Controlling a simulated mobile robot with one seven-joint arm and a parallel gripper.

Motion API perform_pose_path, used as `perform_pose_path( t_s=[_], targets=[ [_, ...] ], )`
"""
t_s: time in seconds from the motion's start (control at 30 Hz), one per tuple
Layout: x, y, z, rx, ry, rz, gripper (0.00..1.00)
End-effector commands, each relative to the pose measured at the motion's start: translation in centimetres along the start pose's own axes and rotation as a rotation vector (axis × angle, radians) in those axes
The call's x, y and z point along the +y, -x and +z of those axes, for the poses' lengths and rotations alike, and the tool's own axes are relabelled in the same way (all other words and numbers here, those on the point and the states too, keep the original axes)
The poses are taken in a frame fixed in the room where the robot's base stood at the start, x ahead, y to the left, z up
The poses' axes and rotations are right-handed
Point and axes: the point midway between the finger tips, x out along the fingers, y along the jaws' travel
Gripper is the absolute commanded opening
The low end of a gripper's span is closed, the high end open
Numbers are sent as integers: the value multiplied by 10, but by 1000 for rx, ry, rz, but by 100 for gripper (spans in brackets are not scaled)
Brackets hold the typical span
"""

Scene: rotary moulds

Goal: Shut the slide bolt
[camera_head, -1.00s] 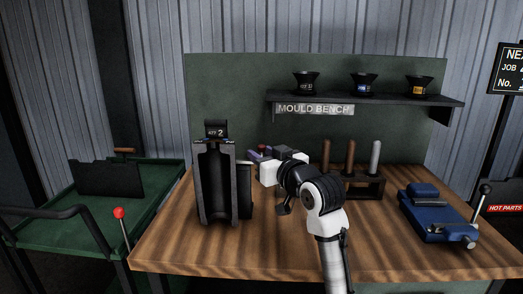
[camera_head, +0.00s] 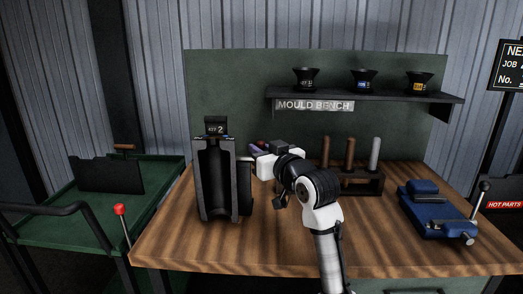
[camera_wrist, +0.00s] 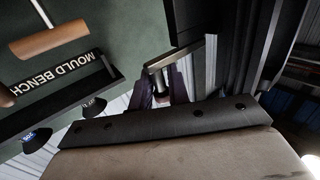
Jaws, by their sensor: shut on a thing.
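The slide bolt shows in the wrist view as a pale metal bar and knob (camera_wrist: 173,60) beside the dark mould body (camera_wrist: 235,60). My gripper (camera_wrist: 168,88) has its dark purple fingers shut around the bolt's metal knob. In the head view the black mould (camera_head: 216,185) stands upright on the bench, with a hollow channel facing the camera and a tag reading 2 on top. My gripper (camera_head: 260,149) is just right of the mould's upper part. There the bolt is too small and dark to make out, so how far it is slid cannot be told.
A wooden rack of upright-handled tools (camera_head: 350,183) and a blue vise (camera_head: 433,212) stand to the right on the wooden bench (camera_head: 300,255). A shelf (camera_head: 440,97) with several black cups is behind. A red-knobbed lever (camera_head: 119,210) stands at the left.

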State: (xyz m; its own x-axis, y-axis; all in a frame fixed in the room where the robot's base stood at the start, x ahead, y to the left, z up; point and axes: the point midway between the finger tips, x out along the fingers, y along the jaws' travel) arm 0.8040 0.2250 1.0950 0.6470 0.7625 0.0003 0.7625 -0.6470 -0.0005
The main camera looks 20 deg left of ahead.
Motion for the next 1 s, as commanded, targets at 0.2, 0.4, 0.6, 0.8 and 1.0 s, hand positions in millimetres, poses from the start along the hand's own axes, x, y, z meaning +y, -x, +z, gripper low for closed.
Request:
perform_pose_path(
  t_s=[0.2,0.4,0.6,0.8,1.0],
  targets=[
    [-27,-17,0,-1,0,-7,0],
    [-29,-19,0,0,1,-5,0],
    [-29,-19,0,0,1,-6,32],
    [-28,-18,0,0,1,-4,35],
    [-27,-11,0,2,1,-2,35]
  ],
)
